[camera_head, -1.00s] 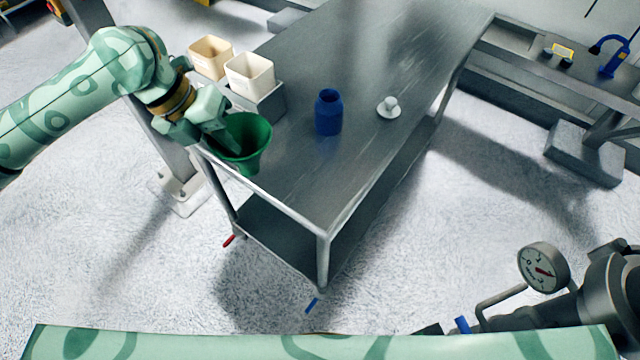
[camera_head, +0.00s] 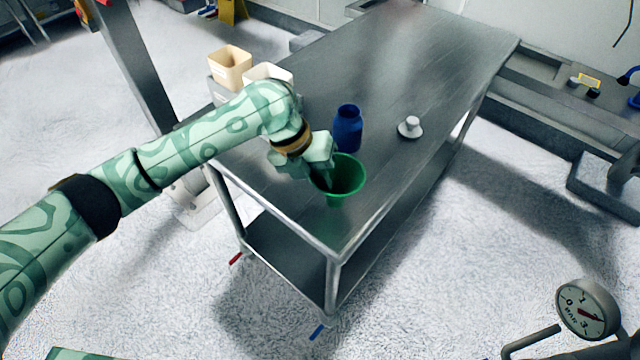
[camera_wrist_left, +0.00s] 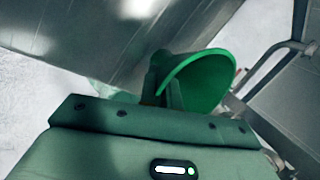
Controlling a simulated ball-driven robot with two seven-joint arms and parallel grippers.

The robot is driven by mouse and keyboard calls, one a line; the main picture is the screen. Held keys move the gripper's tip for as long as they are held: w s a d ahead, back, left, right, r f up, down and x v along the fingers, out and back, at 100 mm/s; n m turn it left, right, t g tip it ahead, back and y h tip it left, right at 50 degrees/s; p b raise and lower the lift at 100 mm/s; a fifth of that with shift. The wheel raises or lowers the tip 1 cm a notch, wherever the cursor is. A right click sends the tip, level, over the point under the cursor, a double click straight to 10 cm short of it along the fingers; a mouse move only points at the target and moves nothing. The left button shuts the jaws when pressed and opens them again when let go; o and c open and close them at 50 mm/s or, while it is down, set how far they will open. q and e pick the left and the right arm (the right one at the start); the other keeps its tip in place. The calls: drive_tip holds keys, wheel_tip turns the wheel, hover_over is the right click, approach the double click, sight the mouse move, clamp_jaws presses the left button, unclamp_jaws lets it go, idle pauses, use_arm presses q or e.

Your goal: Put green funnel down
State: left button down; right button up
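The green funnel (camera_head: 346,178) is in my left gripper (camera_head: 326,172), over the near part of the steel table (camera_head: 290,190). Its wide mouth faces up in the head view; I cannot tell whether its lower end touches the table. In the left wrist view the funnel (camera_wrist_left: 203,82) shows beyond the gripper body, with the fingers (camera_wrist_left: 163,85) at its rim and wall. The gripper appears shut on that wall. My right gripper is not in view.
A blue bottle (camera_head: 348,128) stands just behind the funnel. A white lidded piece (camera_head: 410,127) lies to its right. A beige bin (camera_head: 230,68) and a white bin (camera_head: 268,76) stand at the left edge. The table's near right corner is clear.

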use_arm(q)
wheel_tip(320, 180, down, 2)
drive_tip(key=c, duration=1.6)
unclamp_jaws()
drive_tip(key=shift+c, duration=0.2)
drive_tip(key=p+v, duration=0.3)
drive_tip(key=v, duration=0.9)
drive_tip(key=shift+r, duration=0.1)
